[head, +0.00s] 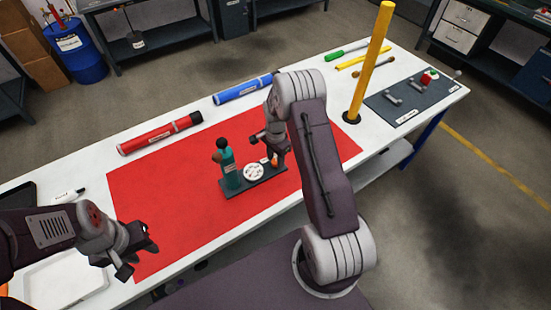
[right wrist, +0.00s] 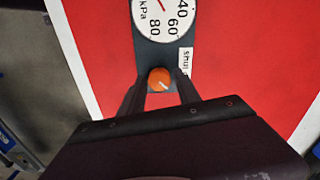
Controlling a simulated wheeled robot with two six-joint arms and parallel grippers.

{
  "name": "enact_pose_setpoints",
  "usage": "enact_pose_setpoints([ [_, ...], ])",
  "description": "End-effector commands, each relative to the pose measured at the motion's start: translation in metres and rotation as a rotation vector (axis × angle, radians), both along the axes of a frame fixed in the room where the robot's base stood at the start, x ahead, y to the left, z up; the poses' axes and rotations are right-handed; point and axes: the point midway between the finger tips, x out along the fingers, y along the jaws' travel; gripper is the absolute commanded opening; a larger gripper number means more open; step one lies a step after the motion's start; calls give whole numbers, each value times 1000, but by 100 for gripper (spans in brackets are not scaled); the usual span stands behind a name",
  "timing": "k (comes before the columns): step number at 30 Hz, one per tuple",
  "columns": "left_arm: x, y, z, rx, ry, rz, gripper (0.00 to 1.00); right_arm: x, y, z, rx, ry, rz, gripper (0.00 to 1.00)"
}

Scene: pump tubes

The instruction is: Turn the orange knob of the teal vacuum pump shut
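The teal vacuum pump (head: 229,168) stands on a dark base plate on the red mat, with a round white gauge (head: 253,172) beside it. Its orange knob (right wrist: 159,78) sits at the plate's end, with a small pale mark on it; a label reading "shut" (right wrist: 186,60) is beside it. The knob is partly hidden in the head view. My right gripper (right wrist: 160,80) is open, one finger on each side of the knob, with a gap showing at each side. My left gripper (head: 138,256) is open and empty over the mat's front left corner.
Red (head: 159,134) and blue (head: 242,89) tubes lie behind the mat. A yellow post (head: 370,62) stands right of my right arm. A dark panel (head: 412,100) with small fittings lies at the right. The red mat (head: 160,210) is clear left of the pump.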

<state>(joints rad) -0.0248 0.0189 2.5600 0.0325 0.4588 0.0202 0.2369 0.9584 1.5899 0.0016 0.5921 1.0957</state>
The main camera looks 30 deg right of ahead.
Motion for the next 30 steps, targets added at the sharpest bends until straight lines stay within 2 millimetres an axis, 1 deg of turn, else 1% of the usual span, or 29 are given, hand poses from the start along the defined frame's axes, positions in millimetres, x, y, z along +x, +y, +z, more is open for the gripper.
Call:
enact_pose_setpoints([
  [1, 0, 0, 0, 0, 0, 0, 36, 0, 0, 0, 0, 0, 0, 22],
  [2, 0, 0, 0, 0, 0, 0, 36, 0, 0, 0, 0, 0, 0, 13],
  [3, 0, 0, 0, 0, 0, 0, 36, 0, 0, 0, 0, 0, 0, 2],
  [4, 0, 0, 0, 0, 0, 0, 36, 0, 0, 0, 0, 0, 0, 0],
  [11, 0, 0, 0, 0, 0, 0, 36, 0, 0, 1, 0, 0, 15, 0],
  [17, 0, 0, 1, 0, 0, 0, 36, 0, 0, 1, 0, 1, 96, 0],
  [23, 0, 0, 1, 0, 0, 0, 36, 0, 0, 1, 0, 1, 254, 0],
  [30, 0, 0, 2, 0, 0, 0, 36, 0, 0, 1, 0, 1, 483, 0],
])
